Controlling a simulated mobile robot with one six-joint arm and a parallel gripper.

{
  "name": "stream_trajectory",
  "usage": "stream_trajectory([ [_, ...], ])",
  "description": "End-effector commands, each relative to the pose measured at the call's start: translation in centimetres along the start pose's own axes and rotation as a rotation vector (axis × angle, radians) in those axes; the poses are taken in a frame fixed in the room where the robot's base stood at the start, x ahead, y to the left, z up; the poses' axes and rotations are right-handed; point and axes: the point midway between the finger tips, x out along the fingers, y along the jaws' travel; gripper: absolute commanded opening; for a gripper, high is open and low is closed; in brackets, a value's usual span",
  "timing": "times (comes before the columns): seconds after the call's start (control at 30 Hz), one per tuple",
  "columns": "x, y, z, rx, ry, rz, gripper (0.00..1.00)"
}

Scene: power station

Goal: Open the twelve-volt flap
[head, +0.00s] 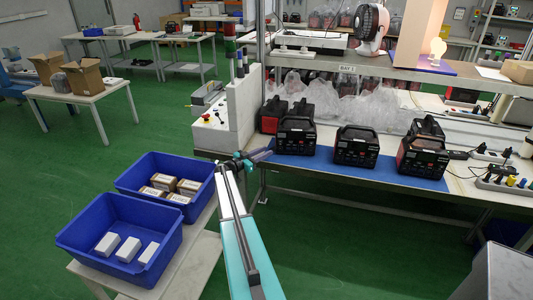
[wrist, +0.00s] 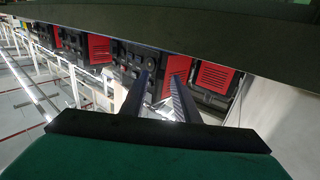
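Black-and-red power stations stand on a blue mat (head: 310,168) on the bench: a left one (head: 295,137), a middle one (head: 356,148) and a right one (head: 422,152), which is turned at an angle. Their front panels have sockets and buttons, but the twelve-volt flap is too small to make out. My gripper (head: 262,155) is at the left end of the bench, left of the left power station and apart from it. In the wrist view, my gripper (wrist: 165,70) has its two fingers apart with nothing between them. Red-sided power stations (wrist: 212,76) show beyond the fingers.
A shelf (head: 400,72) with a fan (head: 370,22) and a glowing lamp (head: 438,48) hangs over the bench. A white control box (head: 212,130) stands left of my gripper. Blue bins (head: 120,235) sit at lower left. Green floor is free in front.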

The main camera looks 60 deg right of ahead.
Motion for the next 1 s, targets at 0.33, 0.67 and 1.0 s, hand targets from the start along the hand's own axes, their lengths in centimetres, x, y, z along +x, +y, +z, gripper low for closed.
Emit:
stream_trajectory([
  [0.33,-5.4,0.2,0.1,0.000,0.001,-0.001,0.28],
  [0.67,-10.4,0.2,0.1,0.000,0.001,0.001,0.28],
  [1.0,-12.1,0.2,0.0,0.000,0.001,0.002,0.28],
])
